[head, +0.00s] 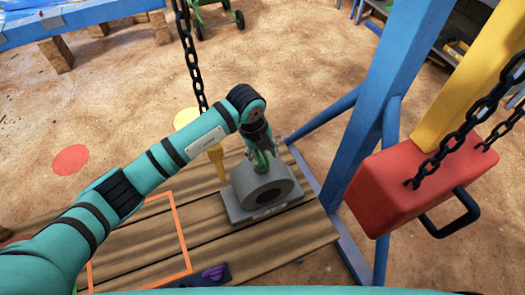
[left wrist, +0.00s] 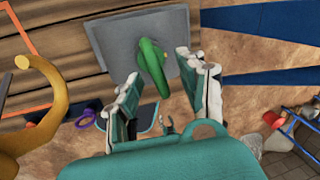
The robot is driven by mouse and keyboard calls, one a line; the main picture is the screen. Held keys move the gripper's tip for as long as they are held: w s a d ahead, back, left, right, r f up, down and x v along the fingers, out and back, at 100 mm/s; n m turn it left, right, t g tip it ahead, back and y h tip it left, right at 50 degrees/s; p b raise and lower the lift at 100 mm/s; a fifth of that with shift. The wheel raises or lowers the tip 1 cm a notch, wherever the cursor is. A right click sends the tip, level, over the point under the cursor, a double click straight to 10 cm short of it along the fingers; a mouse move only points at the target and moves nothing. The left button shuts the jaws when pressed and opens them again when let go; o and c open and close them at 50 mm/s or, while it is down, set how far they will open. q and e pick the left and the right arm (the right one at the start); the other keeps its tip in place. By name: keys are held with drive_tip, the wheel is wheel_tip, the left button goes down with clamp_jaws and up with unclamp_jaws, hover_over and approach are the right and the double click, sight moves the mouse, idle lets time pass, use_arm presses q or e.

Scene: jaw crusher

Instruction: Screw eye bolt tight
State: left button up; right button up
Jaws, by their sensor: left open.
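The green eye bolt (head: 261,159) stands on top of the grey bearing block (head: 262,188). The block has a round bore and rests on a wooden plank table. My left gripper (head: 261,150) reaches down to the bolt from above and partly hides it. In the left wrist view the green eye bolt (left wrist: 153,66) lies between the two spread fingers of my left gripper (left wrist: 160,68). The fingers are open, with gaps visible beside the bolt; contact cannot be told. The bolt's thread is hidden. My right gripper is in neither view.
A yellow hook (head: 216,160) hangs on a black chain (head: 190,55) close left of the block. An orange rectangle outline (head: 182,238) marks the planks at left. A blue frame post (head: 375,110) and a red block (head: 400,185) with a handle stand right.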

use_arm(q)
clamp_jaws()
idle(0.3)
drive_tip(key=shift+f+m+b, duration=0.1)
drive_tip(key=shift+m+b, duration=0.4)
drive_tip(key=shift+m, duration=0.2)
drive_tip(key=m+b, duration=0.1)
drive_tip(key=m, duration=0.1)
drive_tip(key=shift+a+m+g, duration=0.15)
drive_tip(key=shift+m+g, duration=0.25)
drive_tip(key=shift+m+b, duration=0.3)
